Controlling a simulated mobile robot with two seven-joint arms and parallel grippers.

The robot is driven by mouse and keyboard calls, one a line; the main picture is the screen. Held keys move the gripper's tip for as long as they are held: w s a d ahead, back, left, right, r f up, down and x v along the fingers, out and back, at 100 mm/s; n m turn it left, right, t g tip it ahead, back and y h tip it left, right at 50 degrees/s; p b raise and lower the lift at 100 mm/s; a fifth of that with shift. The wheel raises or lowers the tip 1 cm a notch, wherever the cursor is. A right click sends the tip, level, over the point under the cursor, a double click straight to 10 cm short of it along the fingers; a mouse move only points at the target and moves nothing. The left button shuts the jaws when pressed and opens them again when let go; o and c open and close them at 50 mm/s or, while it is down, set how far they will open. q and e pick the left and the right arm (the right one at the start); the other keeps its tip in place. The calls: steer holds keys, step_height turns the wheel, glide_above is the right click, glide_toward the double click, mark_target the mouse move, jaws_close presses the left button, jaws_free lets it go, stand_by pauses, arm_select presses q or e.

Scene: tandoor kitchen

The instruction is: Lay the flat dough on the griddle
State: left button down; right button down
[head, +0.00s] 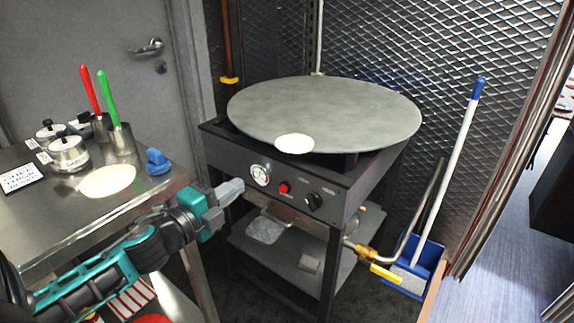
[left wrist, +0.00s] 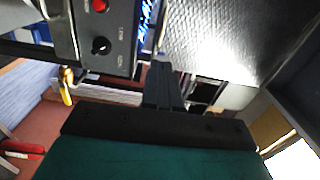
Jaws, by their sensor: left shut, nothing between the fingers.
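A small pale flat dough round (head: 294,143) lies at the front edge of the large round grey griddle (head: 335,105), partly at its rim. A second pale flat round (head: 107,181) lies on the steel table at left. My left gripper (head: 238,187) is shut and empty, in front of the griddle stand and below the dough, apart from it. In the left wrist view its fingers (left wrist: 162,85) are together, with the stand's control panel (left wrist: 103,30) beyond. My right gripper is not in view.
The steel table (head: 50,230) holds lidded pots (head: 68,153), a container with red and green handled tools (head: 120,140), and a blue object (head: 157,161). A broom and blue dustpan (head: 425,265) stand right of the griddle stand. Mesh wall is behind.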

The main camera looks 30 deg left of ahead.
arm_select(q)
glide_toward(295, 143)
steer(key=shift+w+d+f+b, duration=0.15)
steer(key=shift+w+b, duration=0.3)
steer(key=shift+w, duration=0.6)
